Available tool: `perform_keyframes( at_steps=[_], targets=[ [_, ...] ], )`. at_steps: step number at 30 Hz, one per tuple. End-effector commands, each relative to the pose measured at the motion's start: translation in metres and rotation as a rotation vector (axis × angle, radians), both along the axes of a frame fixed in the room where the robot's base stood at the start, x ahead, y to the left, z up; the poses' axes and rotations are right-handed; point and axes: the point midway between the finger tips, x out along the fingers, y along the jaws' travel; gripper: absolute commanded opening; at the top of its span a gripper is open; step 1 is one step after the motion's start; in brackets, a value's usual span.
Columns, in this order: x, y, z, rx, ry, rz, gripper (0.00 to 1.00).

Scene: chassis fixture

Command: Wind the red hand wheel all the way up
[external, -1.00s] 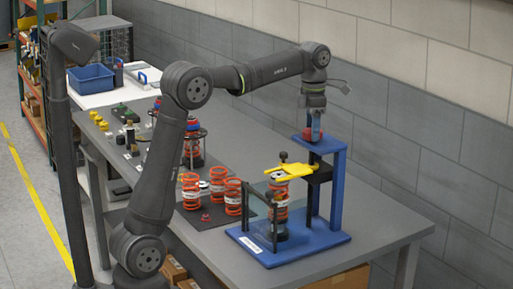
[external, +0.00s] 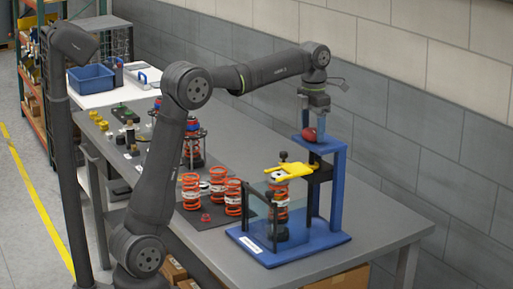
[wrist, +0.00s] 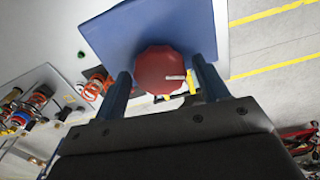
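The red hand wheel (external: 309,134) sits on top of the blue post frame (external: 338,180). In the wrist view the wheel (wrist: 160,70) is a red, many-sided knob with a pale mark on its right side. My gripper (external: 315,114) is just above the wheel, pointing down. In the wrist view the fingers of my gripper (wrist: 160,72) are spread, one on each side of the wheel, with gaps between. A yellow fork plate (external: 287,172) on the frame sits over an orange spring strut (external: 279,208) standing on the blue base.
A clear guard with dark posts (external: 262,206) stands at the front of the fixture. Several orange springs (external: 232,197) stand on a dark mat to the left. Spring assemblies (external: 193,148) stand in a rack farther back. The grey table (external: 385,232) is bare right of the fixture.

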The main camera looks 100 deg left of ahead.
Motion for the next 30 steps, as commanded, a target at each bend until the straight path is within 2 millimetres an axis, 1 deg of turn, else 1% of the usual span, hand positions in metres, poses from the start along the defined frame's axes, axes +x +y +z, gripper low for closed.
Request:
perform_keyframes(
  at_steps=[8, 30],
  targets=[
    [0.0000, 0.0000, 0.0000, 0.000, 0.000, -0.028, 0.67],
    [0.0000, 0.0000, 0.0000, 0.000, 0.000, -0.618, 0.67]
  ],
)
